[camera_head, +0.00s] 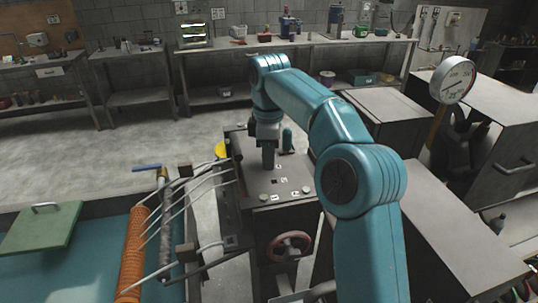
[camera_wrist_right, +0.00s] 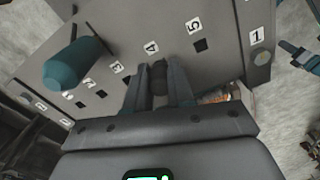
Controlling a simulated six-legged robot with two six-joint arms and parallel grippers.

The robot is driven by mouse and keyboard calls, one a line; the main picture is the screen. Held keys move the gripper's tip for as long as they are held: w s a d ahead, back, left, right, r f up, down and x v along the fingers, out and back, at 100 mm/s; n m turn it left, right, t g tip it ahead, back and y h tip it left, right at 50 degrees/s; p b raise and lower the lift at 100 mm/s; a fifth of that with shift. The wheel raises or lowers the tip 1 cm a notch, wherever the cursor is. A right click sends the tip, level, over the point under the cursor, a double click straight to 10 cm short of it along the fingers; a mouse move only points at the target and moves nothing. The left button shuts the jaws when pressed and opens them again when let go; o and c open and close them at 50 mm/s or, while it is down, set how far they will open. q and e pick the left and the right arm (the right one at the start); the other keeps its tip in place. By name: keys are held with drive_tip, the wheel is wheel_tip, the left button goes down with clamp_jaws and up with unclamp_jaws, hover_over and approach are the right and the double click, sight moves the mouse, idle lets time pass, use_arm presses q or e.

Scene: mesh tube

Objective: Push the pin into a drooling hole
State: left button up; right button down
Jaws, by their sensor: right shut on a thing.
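My right gripper (camera_head: 268,165) points down over the top of a grey metal box (camera_head: 240,148). In the right wrist view my right gripper (camera_wrist_right: 159,72) is shut on a dark, short pin (camera_wrist_right: 159,80), held between the fingertips close to the panel. Its lower end is hidden, so I cannot tell whether it is in a hole. The panel (camera_wrist_right: 225,75) has small square dark holes beside number labels; one hole (camera_wrist_right: 201,45) is by the 5, just right of the fingers. The label 4 (camera_wrist_right: 151,47) is just beyond the fingertips. No liquid is clearly visible. My left gripper is not in view.
A red handwheel (camera_head: 289,246) is on the box's front. Bent metal pipes (camera_head: 190,195) and an orange coil (camera_head: 135,250) lie to the left.

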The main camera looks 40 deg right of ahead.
drive_tip(key=shift+f, duration=0.15)
drive_tip(key=c, duration=0.9)
unclamp_jaws()
wheel_tip(320, 180, up, 8)
drive_tip(key=p, duration=0.3)
drive_tip(key=shift+f, duration=0.15)
drive_tip(key=shift+f, duration=0.1)
